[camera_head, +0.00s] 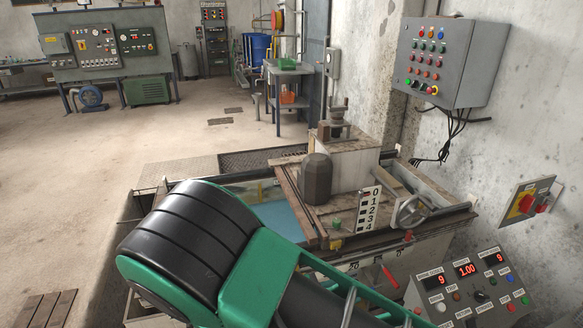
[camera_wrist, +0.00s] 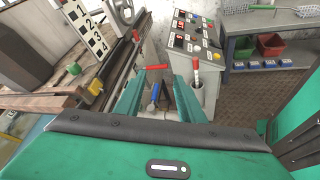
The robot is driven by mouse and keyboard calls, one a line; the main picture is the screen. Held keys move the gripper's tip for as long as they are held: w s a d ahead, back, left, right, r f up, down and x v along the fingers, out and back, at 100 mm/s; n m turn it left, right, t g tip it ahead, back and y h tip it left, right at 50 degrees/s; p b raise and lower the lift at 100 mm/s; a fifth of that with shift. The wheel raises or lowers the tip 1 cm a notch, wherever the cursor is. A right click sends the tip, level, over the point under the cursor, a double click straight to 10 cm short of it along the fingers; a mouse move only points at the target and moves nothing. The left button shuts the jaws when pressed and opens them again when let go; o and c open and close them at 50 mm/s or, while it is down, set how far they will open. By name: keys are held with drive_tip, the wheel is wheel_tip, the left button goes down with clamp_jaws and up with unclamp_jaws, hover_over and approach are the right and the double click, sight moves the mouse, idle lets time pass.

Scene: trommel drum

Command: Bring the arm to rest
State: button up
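My green and black arm crosses the lower middle of the head view, in front of the workbench. In the wrist view, my gripper (camera_wrist: 160,72) has two green fingers standing apart, with a gap between them. I see nothing clamped in the gap. A red-handled item (camera_wrist: 155,67) shows beyond the fingertips, and a blue-handled item (camera_wrist: 154,97) shows between the fingers, lower down; I cannot tell their distance. The gripper is above the floor area between the bench and the control console (camera_head: 470,288). Its fingertips are not clear in the head view.
The workbench has a wooden top (camera_head: 345,205), a dark faceted block (camera_head: 316,180), a number plate (camera_head: 368,209) and a handwheel (camera_head: 410,211). A wall control box (camera_head: 452,62) hangs at upper right. A side shelf (camera_wrist: 270,22) holds bins. Open floor (camera_head: 120,135) lies at left.

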drive_tip(key=s+d+r+m+g+y, duration=0.3)
drive_tip(key=d+r+m+g, duration=0.3)
drive_tip(key=d, duration=0.3)
drive_tip(key=s+d+r+m+g+y, duration=0.25)
drive_tip(key=d+r+m, duration=0.25)
drive_tip(key=d+m, duration=0.4)
drive_tip(key=s+d+r+m+y, duration=0.3)
drive_tip(key=s+d+r+m, duration=0.1)
drive_tip(key=s, duration=0.4)
drive_tip(key=s+d+r+m+t+y, duration=0.1)
drive_tip(key=s+d+r+m+y, duration=0.2)
drive_tip(key=s+r+m, duration=0.4)
drive_tip(key=shift+s+d+r, duration=0.6)
drive_tip(key=shift+s+d, duration=0.05)
drive_tip(key=shift+w, duration=0.15)
drive_tip(key=shift+w+f, duration=0.25)
drive_tip(key=shift+w, duration=0.25)
